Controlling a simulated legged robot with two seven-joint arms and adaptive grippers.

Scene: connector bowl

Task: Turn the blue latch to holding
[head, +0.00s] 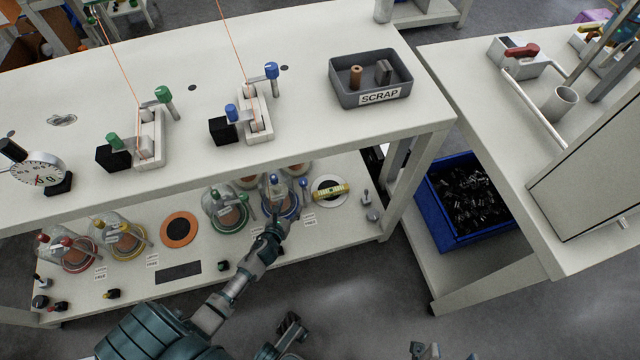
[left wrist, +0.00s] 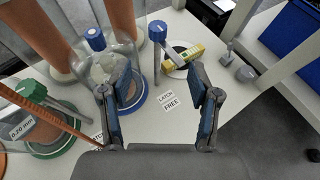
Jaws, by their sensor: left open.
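The blue latch (left wrist: 157,34) is a grey post with a blue cap on the low shelf, to the right of a blue-ringed glass jar (left wrist: 134,100) with a blue knob. In the head view the latch (head: 303,184) is small. A card (left wrist: 168,100) reading "LATCH FREE" lies in front of it. My left gripper (left wrist: 160,88) is open and empty, its two fingers spread in front of the jar and latch, the card showing between them. In the head view the left gripper (head: 273,228) reaches in under the table top. Of the right arm, only unclear parts show at the bottom edge.
A green-ringed jar (head: 228,208) stands close on the left. A yellow gauge piece (left wrist: 188,56) on a round plate lies just right of the latch. The table top (head: 330,140) overhangs the shelf. A blue bin (head: 450,235) stands further right.

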